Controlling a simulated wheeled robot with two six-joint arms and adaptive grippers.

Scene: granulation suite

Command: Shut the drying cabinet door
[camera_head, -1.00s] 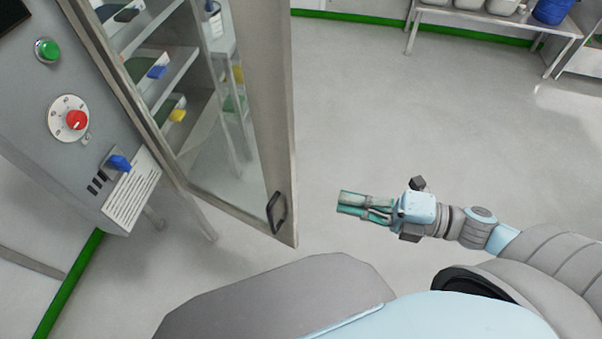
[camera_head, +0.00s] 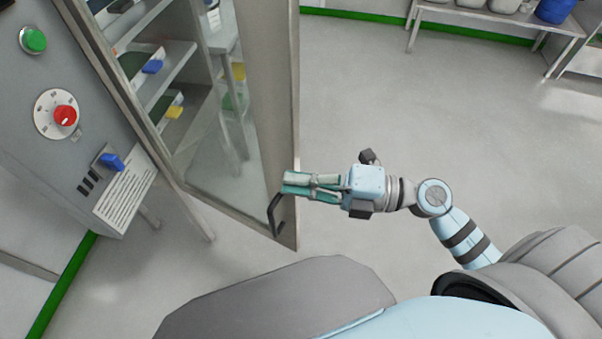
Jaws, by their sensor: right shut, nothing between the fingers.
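The drying cabinet (camera_head: 62,165) stands at the left, with shelves inside. Its glass-paned door (camera_head: 268,110) stands open, its frame reaching toward me. A dark handle (camera_head: 275,214) sits near the door's lower free corner. My right gripper (camera_head: 286,186) is shut and empty. Its fingertips point left and overlap the door's edge just above the handle; I cannot tell whether they touch the door. My left gripper is not in view.
The cabinet's panel carries a green button (camera_head: 33,40), a red knob (camera_head: 65,115) and a blue switch (camera_head: 111,161). A table (camera_head: 500,25) with containers stands at the back right. The floor right of the door is clear.

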